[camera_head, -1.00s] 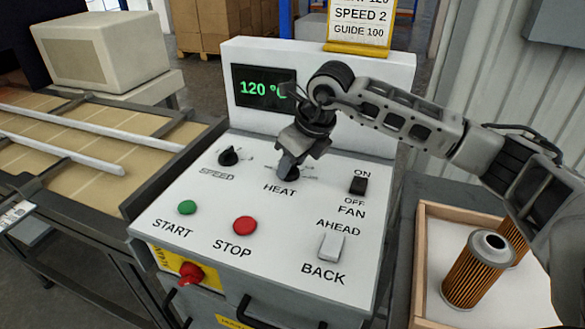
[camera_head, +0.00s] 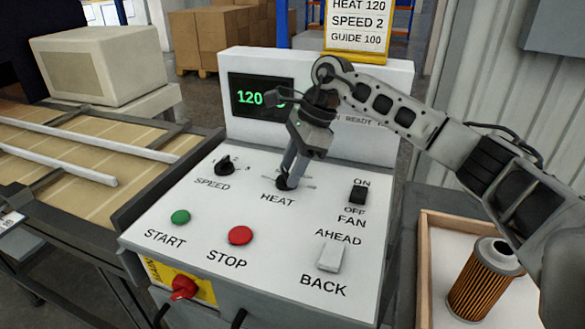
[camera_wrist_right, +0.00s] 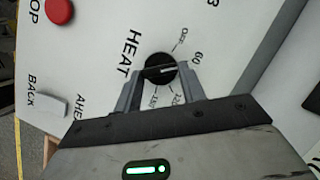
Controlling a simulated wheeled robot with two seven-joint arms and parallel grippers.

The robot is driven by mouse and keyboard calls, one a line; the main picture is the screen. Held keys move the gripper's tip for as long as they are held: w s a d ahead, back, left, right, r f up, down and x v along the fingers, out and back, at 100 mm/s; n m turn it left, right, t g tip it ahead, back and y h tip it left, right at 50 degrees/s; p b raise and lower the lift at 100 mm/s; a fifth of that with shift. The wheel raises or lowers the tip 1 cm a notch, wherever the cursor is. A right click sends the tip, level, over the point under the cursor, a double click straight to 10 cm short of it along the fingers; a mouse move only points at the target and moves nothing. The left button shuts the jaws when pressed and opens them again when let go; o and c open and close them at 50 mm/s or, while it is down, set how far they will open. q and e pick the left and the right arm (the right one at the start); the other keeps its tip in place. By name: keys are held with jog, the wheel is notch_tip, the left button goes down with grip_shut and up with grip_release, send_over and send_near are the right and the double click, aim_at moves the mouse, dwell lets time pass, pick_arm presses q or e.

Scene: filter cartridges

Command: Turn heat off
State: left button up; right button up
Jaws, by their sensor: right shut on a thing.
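The black heat knob (camera_head: 282,184) sits above the HEAT label on the white control panel (camera_head: 200,250). My right gripper (camera_head: 289,180) reaches down to it from above. In the right wrist view, the two fingers of the right gripper (camera_wrist_right: 160,80) are closed on opposite sides of the heat knob (camera_wrist_right: 160,66). Its white mark points toward the side between the 60 and 120 marks; the OFF mark is farther round. The green display (camera_head: 250,97) shows 120, its right part hidden by the gripper.
The speed knob (camera_head: 224,166), green start button (camera_head: 180,217), red stop button (camera_head: 240,235), fan switch (camera_head: 357,193) and ahead/back switch (camera_head: 331,257) surround the heat knob. A filter cartridge (camera_head: 482,278) stands in a wooden tray (camera_head: 424,265) at the right. A conveyor (camera_head: 60,190) lies left.

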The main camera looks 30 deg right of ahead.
jog(key=n, duration=0.1)
jog(key=n+g, duration=0.1)
jog(key=n, duration=0.2)
jog(key=shift+w+f+n+g, duration=0.1)
jog(key=shift+w+n+g, duration=0.2)
jog(key=shift+g, duration=0.1)
jog(key=n+g, duration=0.1)
jog(key=n, duration=0.3)
jog(key=shift+w+a+h+b, duration=0.1)
jog(key=shift+h+b, duration=0.2)
jog(key=shift+b, duration=0.05)
jog(key=shift+f+n+g, duration=0.1)
jog(key=shift+n+g, duration=0.2)
jog(key=shift+g, duration=0.1)
jog(key=o, duration=1)
jog(key=shift+w+r, duration=0.1)
jog(key=shift+r, duration=0.1)
jog(key=v, duration=0.7)
jog(key=shift+r, duration=0.15)
